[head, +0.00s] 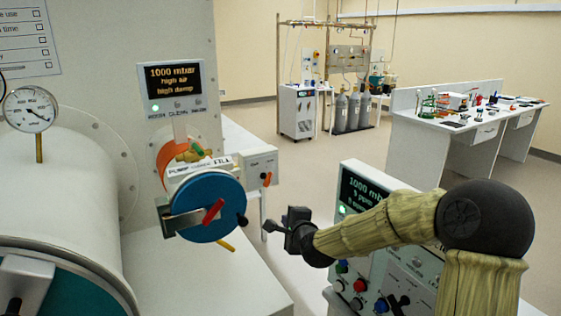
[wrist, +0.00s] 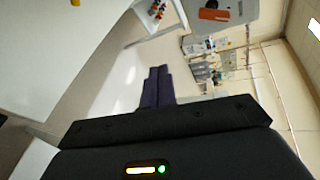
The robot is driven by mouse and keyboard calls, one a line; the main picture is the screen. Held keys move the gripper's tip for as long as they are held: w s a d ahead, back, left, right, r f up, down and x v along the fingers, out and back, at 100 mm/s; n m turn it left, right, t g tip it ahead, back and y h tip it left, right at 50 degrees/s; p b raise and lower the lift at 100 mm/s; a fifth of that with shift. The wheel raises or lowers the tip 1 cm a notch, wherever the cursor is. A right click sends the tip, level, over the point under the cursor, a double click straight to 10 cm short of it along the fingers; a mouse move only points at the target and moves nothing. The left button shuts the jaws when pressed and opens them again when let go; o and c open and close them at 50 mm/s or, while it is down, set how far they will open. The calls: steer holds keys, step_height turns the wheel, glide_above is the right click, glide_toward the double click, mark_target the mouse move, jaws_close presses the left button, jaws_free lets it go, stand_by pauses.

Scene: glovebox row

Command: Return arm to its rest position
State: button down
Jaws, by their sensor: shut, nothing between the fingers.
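My arm reaches in from the right in the head view, covered in a yellowish sleeve. My gripper (head: 272,226) is at its left end, in the open space to the right of a small round chamber with a blue door (head: 208,205). The gripper is apart from the door and its red handle (head: 213,211). In the wrist view my gripper's two dark fingers (wrist: 157,74) lie together with nothing between them.
A control box with a display (head: 365,195) stands close below and behind my arm. A large white cylinder with a gauge (head: 30,109) is at the left. A lab bench (head: 440,125) and a rack with gas cylinders (head: 353,110) stand farther back. Open floor lies between.

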steer(key=s+d+f+n+g+h+p, duration=0.1)
steer(key=s+d+n+g, duration=0.2)
steer(key=s, duration=0.6)
steer(key=s+d+f+n+g+h+p, duration=0.1)
steer(key=s+d+n+g, duration=0.3)
steer(key=s+n, duration=0.4)
steer(key=s+d+f+n+g+h+p, duration=0.2)
steer(key=s+d+n, duration=0.3)
steer(key=s, duration=0.7)
steer(key=shift+s+f+n+g+p, duration=0.25)
steer(key=shift+n+g+p, duration=0.35)
steer(key=shift+g+p, duration=0.25)
steer(key=shift+w, duration=0.1)
steer(key=shift+s+r, duration=0.1)
steer(key=shift+s, duration=0.1)
steer(key=shift+w, duration=0.1)
